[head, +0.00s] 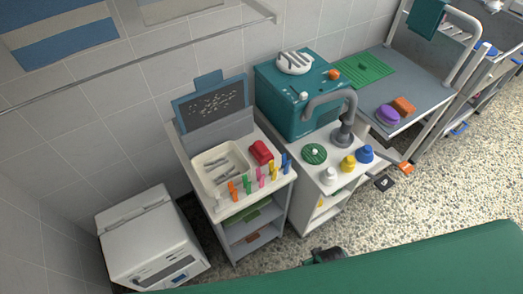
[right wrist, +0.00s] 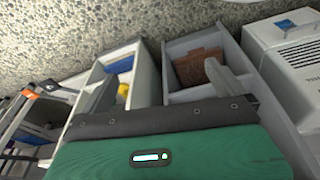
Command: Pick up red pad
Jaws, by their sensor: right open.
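The red pad (head: 261,152) lies on top of the small grey cabinet (head: 282,188), to the right of a cream tray (head: 243,180) and behind a row of coloured pegs. My right gripper (right wrist: 166,90) shows in the right wrist view with its two grey fingers spread wide and nothing between them. It points toward the open fronts of the cabinets, and the red pad cannot be made out in that view. My left gripper is in neither view.
A teal box (head: 279,101) and a grey tap (head: 343,130) stand right of the pad. A chalkboard (head: 212,104) rises behind the tray. A white machine (head: 151,243) stands to the left. Speckled floor (head: 430,190) is open at the right.

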